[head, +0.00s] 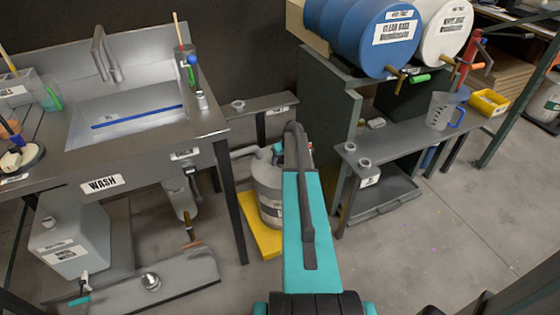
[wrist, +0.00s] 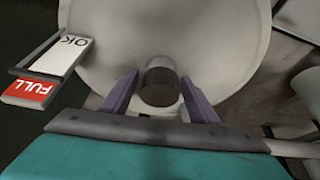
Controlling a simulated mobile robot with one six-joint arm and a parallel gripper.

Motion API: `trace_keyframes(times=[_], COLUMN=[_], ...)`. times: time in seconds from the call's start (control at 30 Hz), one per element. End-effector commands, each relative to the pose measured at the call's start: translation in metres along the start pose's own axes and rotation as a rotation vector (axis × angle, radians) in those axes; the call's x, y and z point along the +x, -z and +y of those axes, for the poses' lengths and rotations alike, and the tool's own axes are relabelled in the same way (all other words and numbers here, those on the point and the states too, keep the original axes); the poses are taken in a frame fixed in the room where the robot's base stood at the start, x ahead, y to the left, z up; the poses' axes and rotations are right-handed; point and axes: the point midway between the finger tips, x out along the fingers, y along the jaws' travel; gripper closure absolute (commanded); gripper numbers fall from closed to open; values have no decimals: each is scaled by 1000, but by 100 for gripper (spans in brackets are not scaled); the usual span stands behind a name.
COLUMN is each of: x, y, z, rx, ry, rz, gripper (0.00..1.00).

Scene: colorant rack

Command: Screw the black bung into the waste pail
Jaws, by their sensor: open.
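The waste pail (head: 267,188) is a grey vessel on a yellow mat, partly hidden behind my teal arm in the head view. Its pale round top (wrist: 225,40) fills much of the wrist view. The black bung (wrist: 160,88), a short dark cylinder, stands at the pail's top in the wrist view. My gripper (wrist: 160,78) is open, with one purple finger on each side of the bung. Whether the fingers touch it, and how the bung sits in the opening, I cannot tell. My fingers are hidden in the head view.
An OK/FULL tag (wrist: 50,70) is left of the pail in the wrist view. The steel wash sink (head: 130,112) stands left. A low bench (head: 400,145) with small round fittings and a jug (head: 440,108) is right. A small shelf (head: 262,104) stands behind. Floor is clear at lower right.

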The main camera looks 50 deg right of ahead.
Motion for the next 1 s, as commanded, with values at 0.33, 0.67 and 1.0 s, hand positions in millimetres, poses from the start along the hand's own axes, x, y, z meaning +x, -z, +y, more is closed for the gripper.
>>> trace_keyframes(times=[0.33,0.67,1.0], x=[4,3,2], y=[-2,-4,-4], z=[0,0,-1], rx=[-175,-354,-473], ry=[74,148,197], rz=[-5,-7,-8], gripper=[45,45,45])
